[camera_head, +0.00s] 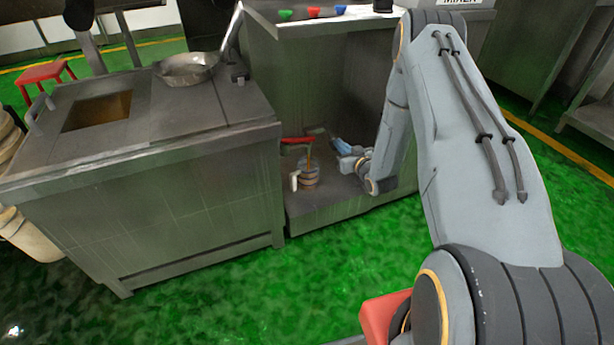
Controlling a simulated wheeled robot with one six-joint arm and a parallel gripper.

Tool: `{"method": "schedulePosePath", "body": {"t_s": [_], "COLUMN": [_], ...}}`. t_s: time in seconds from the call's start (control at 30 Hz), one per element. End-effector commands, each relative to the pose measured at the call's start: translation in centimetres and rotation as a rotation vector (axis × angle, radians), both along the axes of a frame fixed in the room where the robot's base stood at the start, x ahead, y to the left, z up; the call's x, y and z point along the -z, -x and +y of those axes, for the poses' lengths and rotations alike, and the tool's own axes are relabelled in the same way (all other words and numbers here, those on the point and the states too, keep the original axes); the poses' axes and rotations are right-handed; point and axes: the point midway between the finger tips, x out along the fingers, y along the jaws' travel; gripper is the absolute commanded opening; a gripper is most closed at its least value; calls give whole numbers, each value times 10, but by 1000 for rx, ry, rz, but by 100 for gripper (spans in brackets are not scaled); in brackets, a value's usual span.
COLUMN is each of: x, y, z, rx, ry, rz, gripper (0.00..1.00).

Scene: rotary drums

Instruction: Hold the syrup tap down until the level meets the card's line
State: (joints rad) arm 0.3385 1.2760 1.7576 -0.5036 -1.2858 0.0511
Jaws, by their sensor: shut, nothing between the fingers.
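The syrup tap (297,140) has a red lever and sits low in the open bay of the steel cabinet. A thin amber streak (309,159) runs down below it to a small banded mug (309,180) with a white handle at its left. The mug stands upright on the bay floor. My gripper (336,142) is shut and empty, just right of the tap; whether it touches the lever is too small to tell. The level in the mug and the card with its line cannot be made out.
A steel counter (200,200) with a sunken amber-brown basin (97,111) and a pan (187,69) stands left of the bay. Green, red and blue pieces (314,12) lie on the cabinet top. Green floor (230,300) is open in front.

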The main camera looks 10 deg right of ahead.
Motion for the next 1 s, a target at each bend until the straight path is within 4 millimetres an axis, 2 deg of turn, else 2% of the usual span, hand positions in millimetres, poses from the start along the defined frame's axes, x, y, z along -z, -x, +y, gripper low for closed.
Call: {"method": "schedulePosePath", "body": {"t_s": [0.03,0.23,0.37,0.57,0.8,1.0], "x": [13,7,-8,-41,-38,-38], "y": [5,6,8,12,63,94], "z": [9,9,8,2,-9,-14], "rx": [-14,-14,-13,-6,1,-1], "ry": [-1,-2,-2,-1,-3,-2], "rz": [29,27,23,6,5,1], "gripper": [0,0,0,0,0,0]}}
